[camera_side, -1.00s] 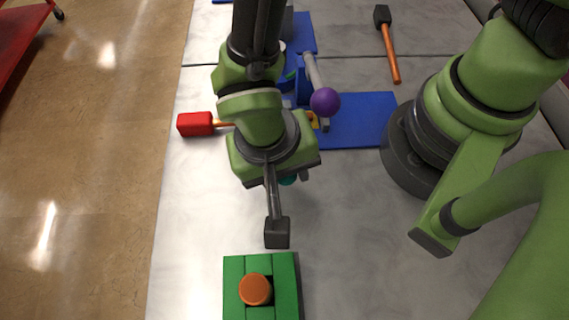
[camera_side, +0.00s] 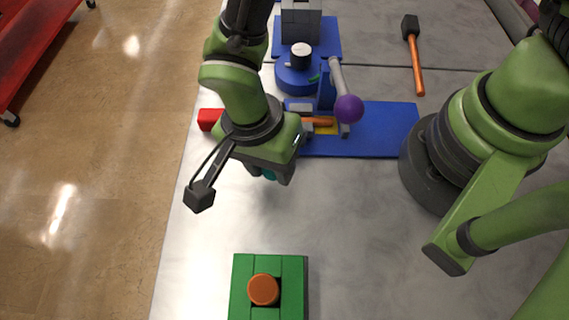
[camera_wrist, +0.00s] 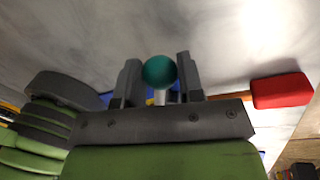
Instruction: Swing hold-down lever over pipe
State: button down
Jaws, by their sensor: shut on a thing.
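My gripper (camera_side: 268,176) points down beside the blue pump assembly and is shut on the teal ball knob (camera_wrist: 159,71) of a lever. The knob sits between the two fingers in the wrist view, with a short pale shaft behind it; it also shows small under the gripper in the side view (camera_side: 270,175). My gripper hides most of this lever. An orange pipe (camera_side: 318,122) lies across the blue base (camera_side: 380,130) by a yellow part, with a red end (camera_side: 209,120) at its left. Another grey lever with a purple ball (camera_side: 348,108) stands tilted beside it.
A blue round pump part with a white and black cap (camera_side: 301,56) stands behind. A green block fixture with an orange peg (camera_side: 263,290) is at the front. An orange-handled hammer (camera_side: 416,65) lies at the back right. The table between fixture and base is clear.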

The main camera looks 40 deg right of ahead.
jog(key=w+m, duration=0.1)
jog(key=m, duration=0.1)
jog(key=w+m, duration=0.2)
jog(key=shift+d+m+y, duration=0.1)
jog(key=shift+m+y, duration=0.3)
jog(key=w+m, duration=0.2)
jog(key=m, duration=0.1)
jog(key=shift+d+y, duration=0.3)
jog(key=shift+d, duration=0.05)
jog(key=shift+w+d+m, duration=0.35)
jog(key=shift+w+m, duration=0.1)
jog(key=shift+m, duration=0.45)
jog(key=c, duration=0.8)
grip_release()
jog(key=shift+o, duration=0.2)
jog(key=shift+w+r, duration=0.1)
notch_tip(320, 180, up, 10)
jog(key=w, duration=0.1)
jog(key=shift+w+d+f, duration=0.2)
jog(key=shift+w+d, duration=0.15)
jog(key=shift+d, duration=0.05)
